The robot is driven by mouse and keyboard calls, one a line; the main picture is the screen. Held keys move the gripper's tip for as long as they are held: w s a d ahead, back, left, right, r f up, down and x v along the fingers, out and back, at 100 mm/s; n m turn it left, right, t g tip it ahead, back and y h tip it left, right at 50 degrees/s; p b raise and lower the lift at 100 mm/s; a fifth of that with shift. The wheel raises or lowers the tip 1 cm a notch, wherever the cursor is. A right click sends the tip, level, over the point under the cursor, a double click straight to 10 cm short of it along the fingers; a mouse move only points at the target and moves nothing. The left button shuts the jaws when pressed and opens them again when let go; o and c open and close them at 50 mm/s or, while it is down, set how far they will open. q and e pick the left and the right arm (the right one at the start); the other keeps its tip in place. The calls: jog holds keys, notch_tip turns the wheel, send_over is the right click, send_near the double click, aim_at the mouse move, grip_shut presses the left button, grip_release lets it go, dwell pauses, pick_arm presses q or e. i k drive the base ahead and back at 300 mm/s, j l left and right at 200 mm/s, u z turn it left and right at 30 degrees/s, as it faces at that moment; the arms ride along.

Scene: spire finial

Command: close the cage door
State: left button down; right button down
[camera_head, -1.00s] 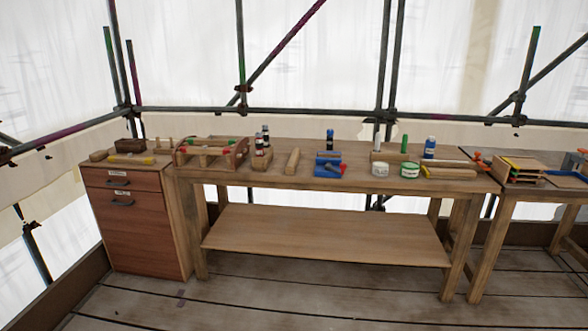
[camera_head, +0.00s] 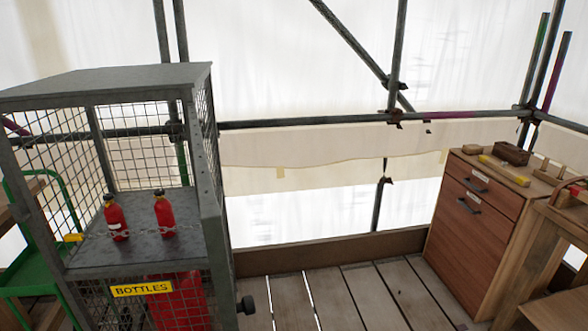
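A grey metal cage (camera_head: 105,82) stands at the left of the head view, with wire mesh walls. Its upper front looks open, with a chain (camera_head: 140,232) across it. Two red bottles (camera_head: 165,213) stand upright on its grey shelf (camera_head: 188,243). A yellow "BOTTLES" sign (camera_head: 142,288) is fixed on the lower front, with a larger red object (camera_head: 180,303) behind the mesh there. A dark round knob (camera_head: 246,305) juts out at the lower right. I cannot clearly tell the door from the other mesh panels. Neither gripper is in view.
A green metal frame (camera_head: 40,287) stands left of the cage. A wooden drawer cabinet (camera_head: 470,225) with small items on top is at the right, beside a bench edge. Plank floor (camera_head: 340,290) between cage and cabinet is clear. Scaffold poles and white sheeting are behind.

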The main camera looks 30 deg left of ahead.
aim_at(211, 216)
jog(key=i+u, duration=0.15)
jog(key=u, duration=0.3)
jog(key=i+l+u, duration=0.1)
jog(key=u, duration=0.35)
jog(key=i+l+u, duration=0.15)
jog(key=u, duration=0.25)
jog(key=i+l+u, duration=0.15)
jog(key=u, duration=0.3)
jog(key=i+l+u, duration=0.1)
jog(key=u, duration=0.35)
jog(key=l, duration=0.1)
